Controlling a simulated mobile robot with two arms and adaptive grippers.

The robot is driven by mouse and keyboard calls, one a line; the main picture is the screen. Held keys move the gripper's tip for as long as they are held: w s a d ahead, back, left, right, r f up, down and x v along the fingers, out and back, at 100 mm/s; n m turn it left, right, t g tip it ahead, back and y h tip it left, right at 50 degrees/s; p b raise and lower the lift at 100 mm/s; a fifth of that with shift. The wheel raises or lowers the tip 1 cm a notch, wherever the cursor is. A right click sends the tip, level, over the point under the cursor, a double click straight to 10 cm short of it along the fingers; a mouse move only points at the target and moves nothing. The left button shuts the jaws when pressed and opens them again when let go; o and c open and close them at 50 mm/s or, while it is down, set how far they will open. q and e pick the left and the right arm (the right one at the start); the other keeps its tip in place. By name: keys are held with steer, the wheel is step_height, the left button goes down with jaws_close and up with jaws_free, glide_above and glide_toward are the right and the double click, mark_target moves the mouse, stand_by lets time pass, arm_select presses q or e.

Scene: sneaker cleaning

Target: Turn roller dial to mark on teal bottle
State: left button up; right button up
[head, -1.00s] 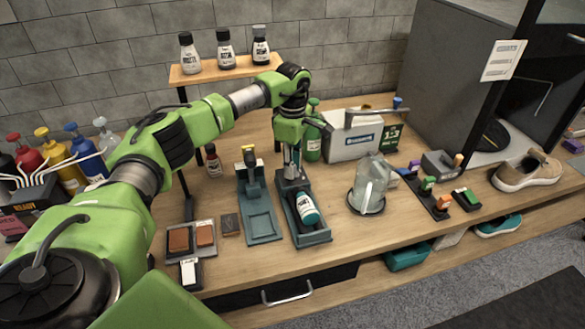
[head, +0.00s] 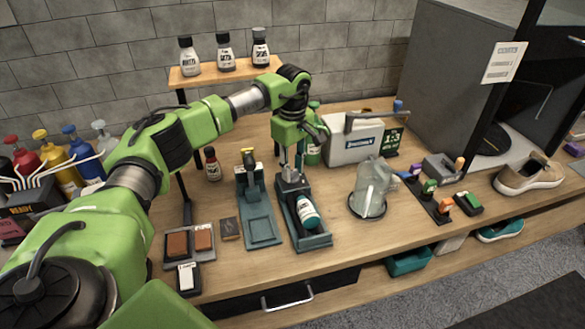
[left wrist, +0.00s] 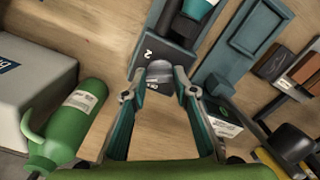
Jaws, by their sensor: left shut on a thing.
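The teal bottle (head: 307,213) with a white label lies in a dark roller cradle (head: 318,242) near the table's middle. Part of it also shows at the top of the left wrist view (left wrist: 197,9). My left gripper (head: 292,174) reaches down at the cradle's far end, beyond the bottle. In the left wrist view my left gripper (left wrist: 160,80) has its fingertips on both sides of a grey round dial (left wrist: 159,68) and is shut on it. The dial is beside the cradle's end block, marked "2". I cannot make out a mark on the bottle. My right gripper is not in view.
A second, empty teal cradle (head: 262,230) stands just left. A green bottle (head: 314,152) and a white box (head: 355,144) stand behind and right of my gripper. A clear jar (head: 370,190) stands to the right. Bare wood lies between cradle and jar.

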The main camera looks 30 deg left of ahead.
mark_target(293, 172)
arm_select(q)
steer(key=o, duration=1.1)
step_height(293, 172, up, 12)
steer(key=shift+f, duration=0.1)
